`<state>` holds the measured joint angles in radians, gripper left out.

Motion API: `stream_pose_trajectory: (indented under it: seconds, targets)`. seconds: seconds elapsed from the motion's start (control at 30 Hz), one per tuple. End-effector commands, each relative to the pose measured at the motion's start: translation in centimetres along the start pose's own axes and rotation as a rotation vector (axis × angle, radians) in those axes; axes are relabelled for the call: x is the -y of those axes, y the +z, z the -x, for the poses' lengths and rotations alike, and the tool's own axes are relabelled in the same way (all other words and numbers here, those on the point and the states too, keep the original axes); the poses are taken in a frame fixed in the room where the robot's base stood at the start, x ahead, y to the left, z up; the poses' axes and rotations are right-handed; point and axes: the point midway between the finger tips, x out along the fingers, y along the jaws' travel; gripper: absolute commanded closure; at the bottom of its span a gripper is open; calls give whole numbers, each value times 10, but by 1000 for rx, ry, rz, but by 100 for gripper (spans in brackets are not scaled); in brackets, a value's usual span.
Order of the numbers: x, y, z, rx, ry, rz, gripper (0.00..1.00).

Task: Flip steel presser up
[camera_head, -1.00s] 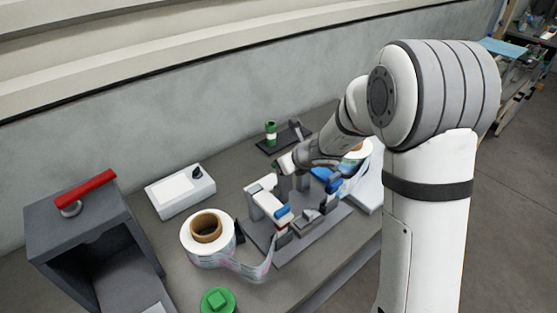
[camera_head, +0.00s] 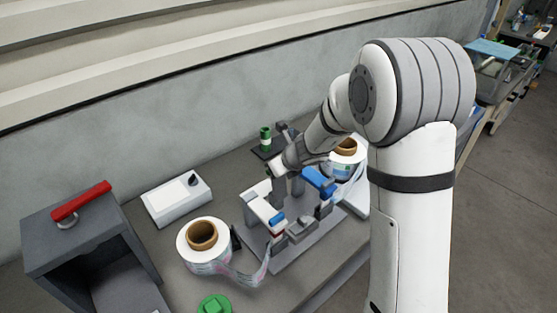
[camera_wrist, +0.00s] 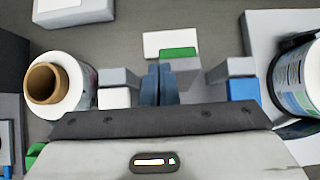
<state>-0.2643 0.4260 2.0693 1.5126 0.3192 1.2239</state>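The labelling fixture (camera_head: 308,243) stands on the bench on a flat grey base. It carries a white arm with a blue tip (camera_head: 263,212), a blue handle (camera_head: 319,181) and a low grey metal block (camera_head: 301,229). I cannot tell for sure which part is the steel presser. My gripper (camera_wrist: 158,85) is above the fixture's back part, and its two dark fingers are together with nothing visible between them. In the wrist view a grey block stands close to the right finger, and the blue handle (camera_wrist: 243,90) is farther right. My arm hides part of the fixture.
A label reel (camera_head: 203,243) stands left of the fixture, its strip running to it. Another reel (camera_head: 346,155) is at the right. A white box (camera_head: 176,199), a grey open box with red handle (camera_head: 78,235), a green knob (camera_head: 214,306) and a green-topped item (camera_head: 265,139) are around.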

Motion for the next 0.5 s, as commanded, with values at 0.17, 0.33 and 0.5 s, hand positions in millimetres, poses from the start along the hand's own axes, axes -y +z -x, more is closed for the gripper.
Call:
stream_pose_trajectory:
  seconds: [0.17, 0.33, 0.5]
  targets:
    - [-5, 22, 10, 11, 10, 5, 100]
    - [-4, 38, 23, 15, 4, 5, 100]
    - [-3, 56, 38, 17, -1, 1, 100]
